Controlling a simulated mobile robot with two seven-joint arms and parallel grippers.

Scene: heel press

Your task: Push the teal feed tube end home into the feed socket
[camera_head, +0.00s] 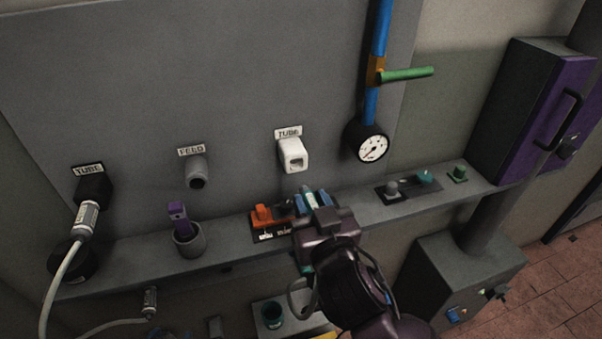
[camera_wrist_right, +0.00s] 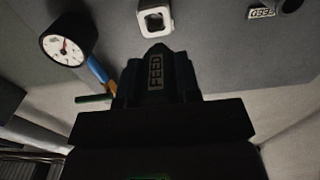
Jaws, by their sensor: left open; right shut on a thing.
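The feed socket (camera_head: 196,176) is a grey round stub with an open dark mouth on the wall panel, under a FEED label. It shows at the upper right of the right wrist view (camera_wrist_right: 290,5). My right gripper (camera_head: 312,201) is shut on the feed tube end (camera_wrist_right: 156,70), which carries a FEED label and looks nearly black in the right wrist view. In the head view the held end is small and partly hidden by the gripper. It is apart from the feed socket, to its right and lower, below the white TUBE socket. I cannot make out my left gripper.
The white square TUBE socket (camera_head: 293,155) and a gauge (camera_head: 372,144) on a blue pipe are on the panel. The ledge holds a cup with a purple item (camera_head: 180,220), an orange switch (camera_head: 262,215) and knobs. A black TUBE socket (camera_head: 94,187) holds a pale hose.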

